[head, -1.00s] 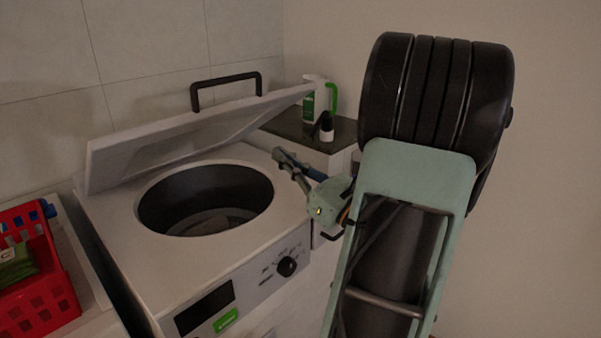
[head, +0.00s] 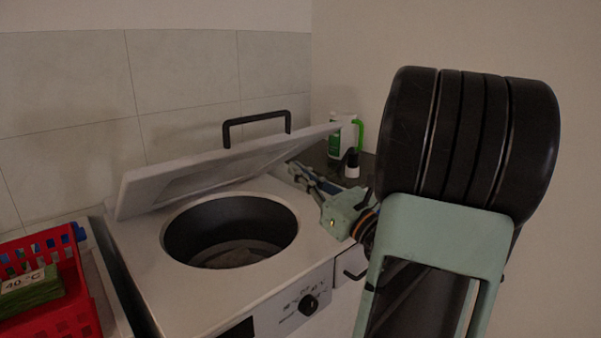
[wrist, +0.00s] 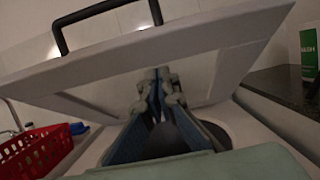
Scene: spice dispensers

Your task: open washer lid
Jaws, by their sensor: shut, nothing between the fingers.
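The washer (head: 130,270) is white, with a round dark drum opening (head: 230,230) in its top. Its lid (head: 220,165) is partly raised and slanted, with a black handle (head: 257,120) on its upper side. My gripper (head: 293,168) is low over the right of the washer top, its fingertips by the lid's right end. In the wrist view, my gripper's fingers (wrist: 160,82) come together in front of the underside of the lid (wrist: 210,70). They are shut with nothing between them. I cannot tell whether the tips touch the lid.
A red basket (head: 70,310) with a green item (head: 30,292) stands to the left of the washer. A white and green bottle (head: 342,135) and a small dark-capped bottle (head: 352,165) stand on the dark counter behind my gripper. Tiled wall is behind the lid.

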